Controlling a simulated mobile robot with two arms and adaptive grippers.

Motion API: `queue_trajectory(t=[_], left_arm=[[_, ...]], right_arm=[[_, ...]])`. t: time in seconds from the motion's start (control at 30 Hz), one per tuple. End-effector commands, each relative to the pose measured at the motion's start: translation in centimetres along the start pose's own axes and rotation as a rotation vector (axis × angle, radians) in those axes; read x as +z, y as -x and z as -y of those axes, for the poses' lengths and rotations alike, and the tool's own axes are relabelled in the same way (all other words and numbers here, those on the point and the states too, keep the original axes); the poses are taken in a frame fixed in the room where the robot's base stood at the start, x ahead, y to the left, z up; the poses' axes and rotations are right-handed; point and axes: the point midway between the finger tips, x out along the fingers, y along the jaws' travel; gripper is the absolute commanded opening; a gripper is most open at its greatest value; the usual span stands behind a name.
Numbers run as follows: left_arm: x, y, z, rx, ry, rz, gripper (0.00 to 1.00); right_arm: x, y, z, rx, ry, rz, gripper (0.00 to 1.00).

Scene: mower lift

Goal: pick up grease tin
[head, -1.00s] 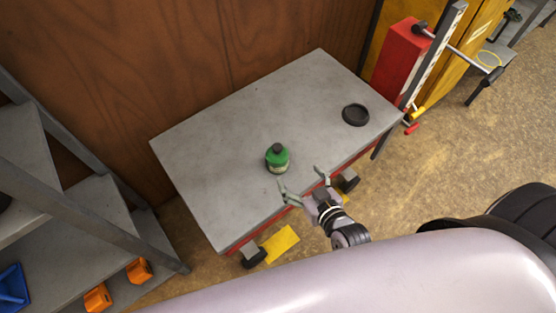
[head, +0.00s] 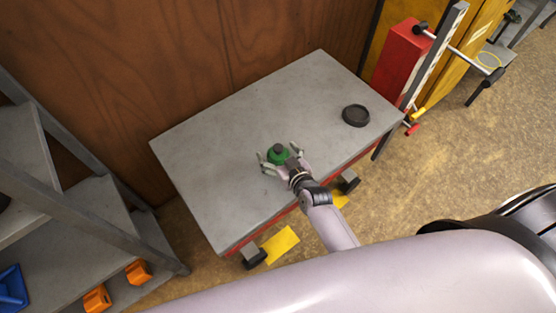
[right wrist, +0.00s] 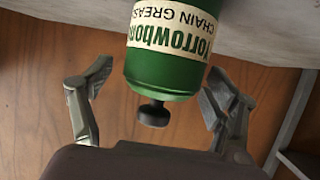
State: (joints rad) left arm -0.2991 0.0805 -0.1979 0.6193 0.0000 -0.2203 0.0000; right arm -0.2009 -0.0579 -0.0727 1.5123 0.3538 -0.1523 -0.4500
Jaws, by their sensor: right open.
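The grease tin (head: 278,153) is a green can with a dark knob on top, standing on the grey cart top. In the right wrist view the tin (right wrist: 165,70) appears upside down, with a cream label reading "CHAIN GREASE". My right gripper (head: 279,160) is open, with one finger on either side of the tin. In the right wrist view the gripper (right wrist: 150,95) shows gaps between both fingers and the tin. My left gripper is not in view.
The cart top (head: 215,165) is otherwise bare except for a black round dish (head: 355,115) to the right. A grey shelf unit (head: 90,215) stands at left, a wooden wall behind. A red upright machine (head: 400,60) stands beyond the cart's right corner.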

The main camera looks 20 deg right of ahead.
Motion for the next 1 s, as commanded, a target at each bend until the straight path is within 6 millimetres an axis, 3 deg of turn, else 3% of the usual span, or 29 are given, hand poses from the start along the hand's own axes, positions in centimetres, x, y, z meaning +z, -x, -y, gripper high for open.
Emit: queue_trajectory(t=[0.23,1.0], left_arm=[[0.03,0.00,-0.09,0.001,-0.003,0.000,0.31],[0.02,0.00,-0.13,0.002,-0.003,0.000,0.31]], right_arm=[[0.03,-0.13,0.00,0.000,-0.001,0.001,0.80],[0.04,-0.10,-0.01,0.000,0.000,0.001,0.29]])
